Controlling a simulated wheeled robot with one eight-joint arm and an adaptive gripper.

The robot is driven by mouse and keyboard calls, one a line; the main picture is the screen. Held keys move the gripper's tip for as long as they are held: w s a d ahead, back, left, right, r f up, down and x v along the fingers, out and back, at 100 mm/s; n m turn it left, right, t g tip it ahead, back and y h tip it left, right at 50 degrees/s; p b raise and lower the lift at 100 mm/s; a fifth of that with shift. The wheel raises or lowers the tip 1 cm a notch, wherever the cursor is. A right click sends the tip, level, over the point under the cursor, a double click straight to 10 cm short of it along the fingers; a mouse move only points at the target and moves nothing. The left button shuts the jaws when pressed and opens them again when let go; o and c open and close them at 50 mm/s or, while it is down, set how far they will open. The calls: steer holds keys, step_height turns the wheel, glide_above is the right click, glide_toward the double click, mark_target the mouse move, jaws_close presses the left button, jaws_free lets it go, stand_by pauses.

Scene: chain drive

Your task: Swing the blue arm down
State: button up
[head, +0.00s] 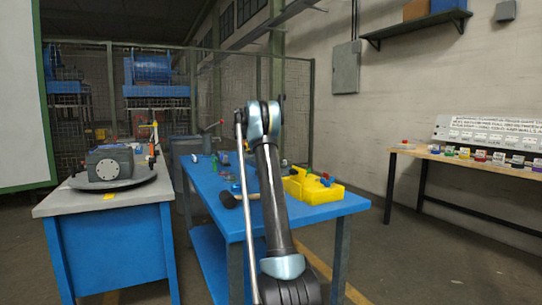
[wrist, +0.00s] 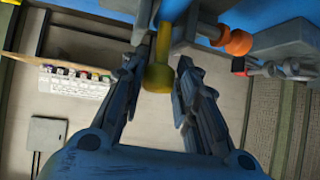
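I cannot pick out a blue arm for certain in either view. In the wrist view my gripper (wrist: 160,68) is open, with one dark finger on each side of a yellow rounded knob (wrist: 158,78) on a yellow stem. The knob appears between the fingers; whether either finger touches it I cannot tell. Grey parts and an orange cylinder (wrist: 236,42) are just right of it. My raised arm hides part of that table, and my gripper is not clearly visible there.
A yellow bin (head: 318,192) and a black mallet (head: 230,200) are on the blue table. A grey-topped bench (head: 60,205) with a dark machine (head: 110,163) stands left. A wooden table (head: 470,163) with small coloured items stands right. Floor between the tables is clear.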

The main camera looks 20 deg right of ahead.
steer(key=shift+o, duration=0.8)
steer(key=shift+a, duration=0.1)
steer(key=v, duration=1.1)
steer(key=shift+s+a+r, duration=0.15)
steer(key=shift+a, duration=0.2)
steer(key=shift+c, duration=0.3)
